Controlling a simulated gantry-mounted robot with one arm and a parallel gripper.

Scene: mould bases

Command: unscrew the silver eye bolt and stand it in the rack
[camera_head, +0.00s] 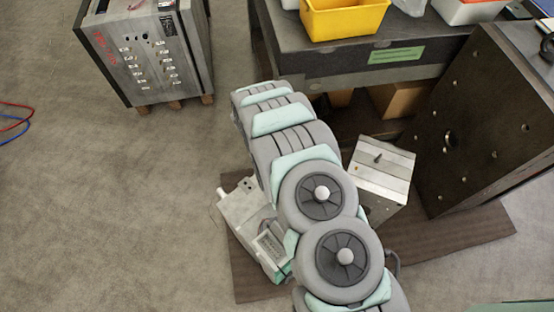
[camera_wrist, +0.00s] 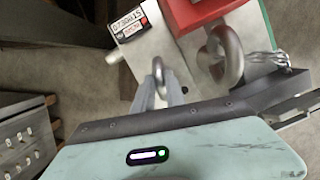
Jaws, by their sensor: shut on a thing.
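In the wrist view, my gripper (camera_wrist: 160,92) has its pale fingers together around a slim silver eye bolt (camera_wrist: 158,68), whose ring shows at the fingertips. It is over a pale block with a printed label (camera_wrist: 134,27). Whether the bolt's shank is still in the block cannot be seen. A second, larger grey eye bolt (camera_wrist: 228,55) stands to the right, below a red part. In the head view, my arm hides the gripper and the eye bolts; a pale grey block (camera_head: 243,204) shows left of the arm. I cannot clearly make out the rack.
A silver mould block (camera_head: 383,160) stands right of my arm, near a large dark mould plate (camera_head: 485,115). A bench with a yellow bin (camera_head: 343,20) is behind. A grey cabinet (camera_head: 150,55) stands at the upper left. The left floor is mostly clear, with cables at its edge.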

